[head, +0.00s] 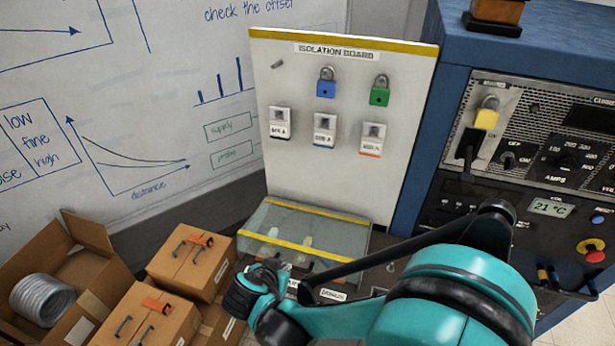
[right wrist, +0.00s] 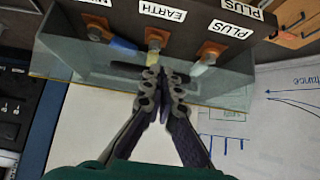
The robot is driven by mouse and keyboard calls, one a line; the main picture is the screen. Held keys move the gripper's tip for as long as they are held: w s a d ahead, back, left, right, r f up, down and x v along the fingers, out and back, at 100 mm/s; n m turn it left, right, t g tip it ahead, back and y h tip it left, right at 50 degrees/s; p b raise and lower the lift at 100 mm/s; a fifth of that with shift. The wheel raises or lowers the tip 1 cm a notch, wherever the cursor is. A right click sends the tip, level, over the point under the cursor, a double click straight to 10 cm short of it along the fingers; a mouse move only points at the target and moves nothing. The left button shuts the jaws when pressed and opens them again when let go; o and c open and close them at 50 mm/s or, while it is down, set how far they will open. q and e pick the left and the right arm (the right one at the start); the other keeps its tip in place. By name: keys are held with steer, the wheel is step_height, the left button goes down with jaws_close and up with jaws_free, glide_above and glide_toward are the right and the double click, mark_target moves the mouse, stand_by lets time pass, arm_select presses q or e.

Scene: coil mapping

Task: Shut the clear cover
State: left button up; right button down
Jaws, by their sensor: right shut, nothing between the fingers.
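The clear cover (head: 335,235) is a see-through panel with yellow strips along its edges, at the foot of the white isolation board. Pale shapes show through it. In the right wrist view the cover (right wrist: 110,82) spans the space beside the terminals. I cannot tell its exact tilt. My right gripper (head: 284,268) is at the cover's front, low edge in the head view. In the right wrist view its fingers (right wrist: 163,76) are shut and empty, close to the middle terminal; contact with the cover is unclear. My left gripper is not in view.
A dark terminal block (right wrist: 120,22) carries copper posts and EARTH and PLUS labels. The isolation board (head: 340,160) holds padlocks and switches. A blue control cabinet (head: 418,130) stands right. Cardboard boxes (head: 195,262) and a wire coil (head: 42,300) are at lower left.

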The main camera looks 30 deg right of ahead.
arm_select(q)
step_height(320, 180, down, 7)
steer(key=b, duration=0.5)
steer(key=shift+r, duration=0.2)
arm_select(e)
step_height(320, 180, down, 7)
steer(key=shift+s+a+f, duration=0.2)
steer(key=shift+s+a, duration=0.05)
steer(key=shift+w, duration=0.1)
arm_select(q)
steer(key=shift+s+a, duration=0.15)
